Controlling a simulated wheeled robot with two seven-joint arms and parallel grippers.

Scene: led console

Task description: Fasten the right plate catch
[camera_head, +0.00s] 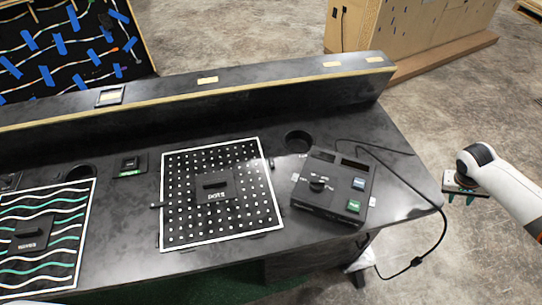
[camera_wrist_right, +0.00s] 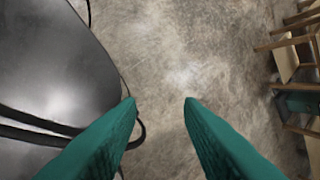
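The right plate (camera_head: 190,164) is a black square with white dots and a white border, lying on the dark console top. A dark block with a white label (camera_head: 215,188) sits at its middle. A small dark tab (camera_head: 157,205) sticks out at its left edge, and another small dark piece (camera_head: 271,162) is at its right edge; their exact positions are too small to tell. My right gripper (camera_head: 461,198) is beyond the console's right end, over the floor. In the right wrist view its green fingers (camera_wrist_right: 160,102) are apart with nothing between them. My left gripper is not in view.
A black control box (camera_head: 326,208) with a knob and blue and green buttons stands right of the plate. Its cable (camera_head: 432,246) hangs past the console edge. A wavy-striped plate (camera_head: 60,200) lies at the left. A raised ledge (camera_head: 240,82) runs along the back.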

